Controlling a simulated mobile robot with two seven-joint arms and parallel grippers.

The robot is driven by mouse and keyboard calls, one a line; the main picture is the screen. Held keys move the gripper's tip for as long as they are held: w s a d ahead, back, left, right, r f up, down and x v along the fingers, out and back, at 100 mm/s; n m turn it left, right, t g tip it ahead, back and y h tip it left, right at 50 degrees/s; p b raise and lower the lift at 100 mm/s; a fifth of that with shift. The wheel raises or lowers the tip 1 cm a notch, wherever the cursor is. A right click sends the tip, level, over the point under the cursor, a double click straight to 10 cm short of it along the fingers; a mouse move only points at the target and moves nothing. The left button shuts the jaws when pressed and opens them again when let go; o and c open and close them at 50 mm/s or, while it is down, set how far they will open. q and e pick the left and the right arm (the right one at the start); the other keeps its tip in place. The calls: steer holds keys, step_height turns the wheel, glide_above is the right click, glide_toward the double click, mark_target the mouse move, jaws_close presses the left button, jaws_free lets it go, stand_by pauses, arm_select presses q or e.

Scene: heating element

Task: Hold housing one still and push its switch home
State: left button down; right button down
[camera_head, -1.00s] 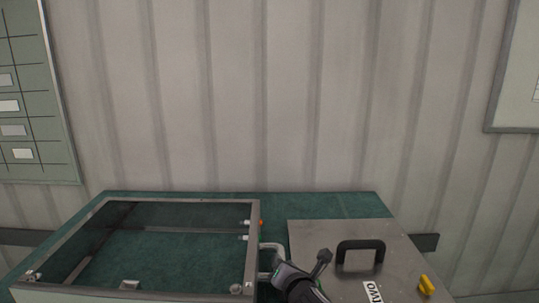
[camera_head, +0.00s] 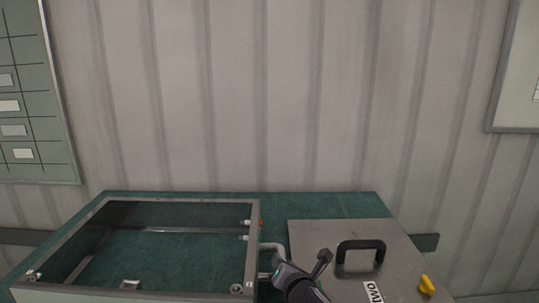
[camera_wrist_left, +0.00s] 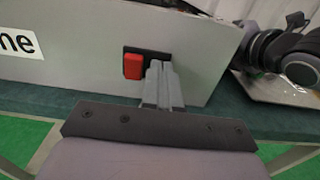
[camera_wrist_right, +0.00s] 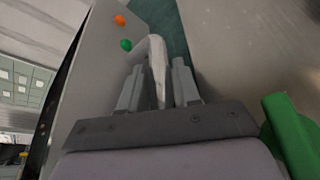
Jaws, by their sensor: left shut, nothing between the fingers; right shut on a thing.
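Housing one (camera_head: 252,250) is a grey box with a dark green interior at the left of the table. Its front wall (camera_wrist_left: 85,65), with a label ending in "ne", shows in the left wrist view. Its red switch (camera_wrist_left: 132,66) sits at the left of a black surround. My left gripper (camera_wrist_left: 160,68) is shut and empty, its tips at the surround just right of the red part; I cannot tell whether they touch. My right gripper (camera_wrist_right: 158,80) is shut on the pale side handle (camera_wrist_right: 157,52) of housing one. The handle also shows in the head view (camera_head: 273,246).
A metal panel (camera_head: 315,240) with a black handle (camera_head: 360,246), a "TWO" label and a yellow switch (camera_head: 426,284) stands at the right. Orange (camera_wrist_right: 120,20) and green (camera_wrist_right: 126,45) knobs stick out near the gripped handle. Green tabletop (camera_head: 330,205) is bare behind.

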stand_by(0.3)
arm_select(q)
steer(key=s, duration=0.8)
stand_by(0.3)
arm_select(e)
steer(key=c, duration=0.7)
jaws_free()
steer(key=shift+f, duration=0.1)
steer(key=shift+c, duration=0.2)
steer(key=shift+s+d, duration=0.1)
